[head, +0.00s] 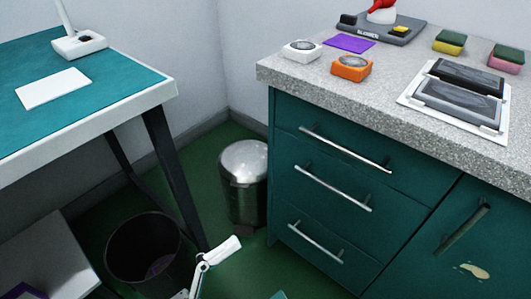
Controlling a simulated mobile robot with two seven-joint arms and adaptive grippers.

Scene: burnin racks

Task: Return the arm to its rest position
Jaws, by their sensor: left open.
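My left gripper (217,254) shows at the bottom of the head view, left of centre. Its pale parts are small and partly cut off by the lower edge. It is open, and I see nothing held in it. It appears in front of the floor, between the black bin and the drawer cabinet, apart from the counter and the table. My right gripper is not in view.
A black open bin (113,257) and a steel bin (243,190) stand on the green floor. A teal-topped table (120,72) is at left. A teal drawer cabinet (310,215) with a speckled counter (385,110) fills the right; small items lie on top.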

